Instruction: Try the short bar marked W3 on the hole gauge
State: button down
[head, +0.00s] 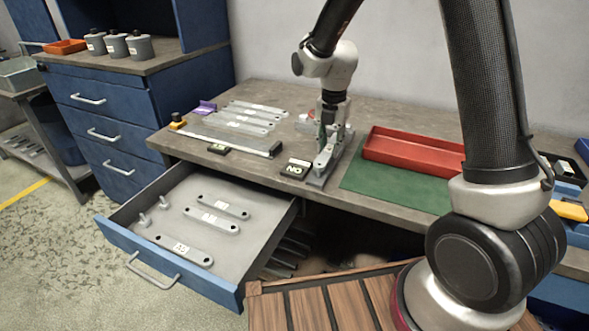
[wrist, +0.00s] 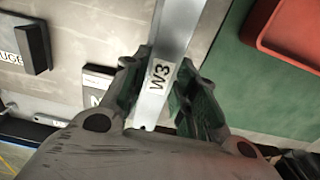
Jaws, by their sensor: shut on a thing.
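My gripper (head: 328,143) is shut on the short bar marked W3 (wrist: 160,74), a pale metal bar whose label faces up between the fingers in the wrist view. In the head view the bar (head: 322,160) is partly hidden by the fingers, over or on a narrow grey plate (head: 316,182) that looks like the hole gauge. I cannot tell whether the bar touches the plate or how its holes sit. A black label block (head: 294,170) stands left of the plate.
A red tray (head: 412,160) and green mat (head: 385,188) lie right. Several bars (head: 245,118) and a long strip with end blocks (head: 225,140) lie left. An open drawer (head: 170,210) holds more bars below the bench's front edge.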

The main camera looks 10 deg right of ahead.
jog(key=shift+r, duration=0.1)
jog(key=shift+r, duration=1.95)
jog(key=shift+f, duration=0.15)
jog(key=shift+f, duration=1.55)
jog(key=shift+f, duration=0.35)
jog(key=c, duration=1.1)
grip_release()
jog(key=shift+o, duration=0.2)
